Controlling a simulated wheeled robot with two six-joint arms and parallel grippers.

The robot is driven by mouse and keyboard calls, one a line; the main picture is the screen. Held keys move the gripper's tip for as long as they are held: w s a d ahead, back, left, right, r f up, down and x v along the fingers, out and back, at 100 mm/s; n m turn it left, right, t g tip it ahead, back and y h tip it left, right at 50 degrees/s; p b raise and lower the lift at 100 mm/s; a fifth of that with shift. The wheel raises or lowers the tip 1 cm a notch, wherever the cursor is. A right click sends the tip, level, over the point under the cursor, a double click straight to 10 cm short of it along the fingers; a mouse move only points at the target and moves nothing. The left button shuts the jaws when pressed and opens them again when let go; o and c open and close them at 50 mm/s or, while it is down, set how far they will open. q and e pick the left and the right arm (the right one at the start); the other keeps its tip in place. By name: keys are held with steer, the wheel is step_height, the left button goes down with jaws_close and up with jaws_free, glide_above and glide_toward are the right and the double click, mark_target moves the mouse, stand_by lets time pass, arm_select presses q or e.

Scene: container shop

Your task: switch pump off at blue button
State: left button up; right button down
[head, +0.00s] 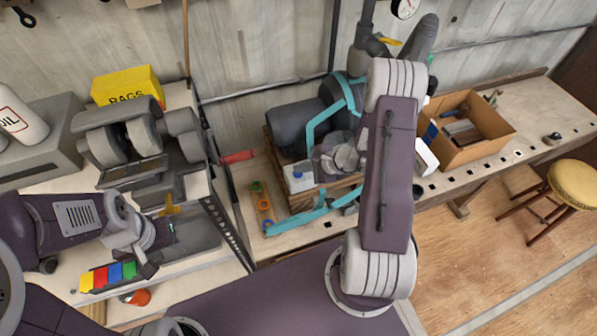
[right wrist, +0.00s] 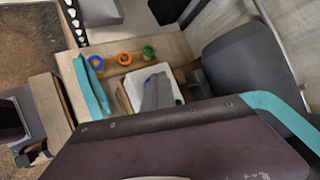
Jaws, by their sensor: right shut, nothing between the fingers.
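A pale wooden strip with three ringed buttons lies on the bench left of the pump crate. The blue-ringed button (right wrist: 96,62) is at one end, the orange-ringed button (right wrist: 124,58) in the middle and the green-ringed button (right wrist: 149,51) at the other end. The grey pump (head: 293,127) sits on a wooden crate. My right gripper (right wrist: 157,92) is shut and empty. In the right wrist view it appears over a white box, apart from the buttons; its tips are mostly hidden in the head view. My left gripper (head: 160,244) is over the left bench; its fingers are unclear.
A turquoise bar (head: 295,220) runs in front of the crate, near the blue-ringed button. A white box (head: 299,180) with a blue spot stands at the crate. A cardboard box (head: 478,150) is at right. A grinder (head: 130,135) and coloured blocks (head: 108,275) are at left.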

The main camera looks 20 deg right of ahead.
mark_target(301, 174)
steer(key=shift+r, duration=0.5)
step_height(301, 174, up, 6)
steer(key=p, duration=0.3)
stand_by(0.3)
